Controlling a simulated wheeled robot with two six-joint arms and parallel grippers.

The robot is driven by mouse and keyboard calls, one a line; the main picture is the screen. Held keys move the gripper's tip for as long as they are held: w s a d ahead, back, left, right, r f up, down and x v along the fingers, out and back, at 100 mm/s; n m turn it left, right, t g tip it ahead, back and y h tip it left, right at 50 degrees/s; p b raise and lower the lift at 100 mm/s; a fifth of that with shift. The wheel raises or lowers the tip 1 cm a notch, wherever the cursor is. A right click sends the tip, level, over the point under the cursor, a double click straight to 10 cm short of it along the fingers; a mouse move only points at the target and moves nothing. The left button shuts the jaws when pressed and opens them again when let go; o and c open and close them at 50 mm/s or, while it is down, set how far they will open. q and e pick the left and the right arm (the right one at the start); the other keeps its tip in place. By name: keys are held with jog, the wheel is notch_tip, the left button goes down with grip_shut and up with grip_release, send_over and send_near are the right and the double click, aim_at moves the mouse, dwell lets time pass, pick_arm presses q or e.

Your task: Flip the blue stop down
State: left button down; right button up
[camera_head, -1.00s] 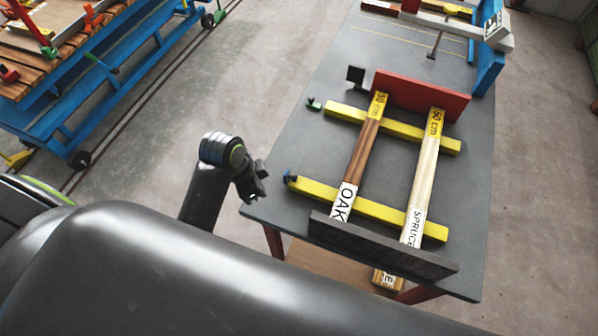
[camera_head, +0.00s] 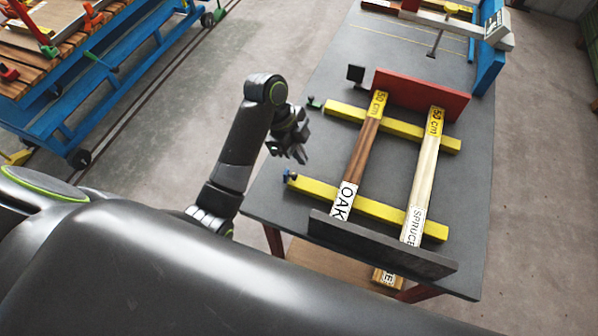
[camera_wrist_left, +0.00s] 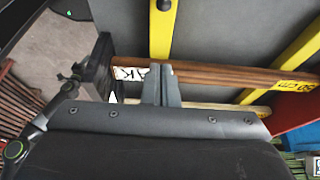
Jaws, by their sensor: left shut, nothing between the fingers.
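The blue stop (camera_head: 289,175) is a small dark blue piece at the left end of the near yellow bar (camera_head: 330,193). In the left wrist view, a dark bluish piece that looks like the stop (camera_wrist_left: 165,5) shows at the top edge, on the end of a yellow bar (camera_wrist_left: 161,32). My left gripper (camera_head: 302,158) is shut and empty. In the head view it appears just above and right of the stop, over the table's left side, apart from it. Its fingers (camera_wrist_left: 161,68) are together in the wrist view. My right gripper is out of view.
A green stop (camera_head: 314,103) is at the far yellow bar's (camera_head: 400,130) left end. An oak bar (camera_head: 362,150) and a spruce bar (camera_head: 424,165) lie across both.

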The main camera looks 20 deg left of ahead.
pick_arm(q)
jog(key=shift+f, duration=0.1)
jog(key=b+x, duration=0.6)
jog(key=x, duration=0.4)
jog(key=a+p, duration=0.1)
jog(key=a, duration=0.2)
jog(key=shift+a+p, duration=0.1)
jog(key=shift+p, duration=0.25)
jog(key=shift+w+a, duration=0.1)
jog(key=shift+a, duration=0.35)
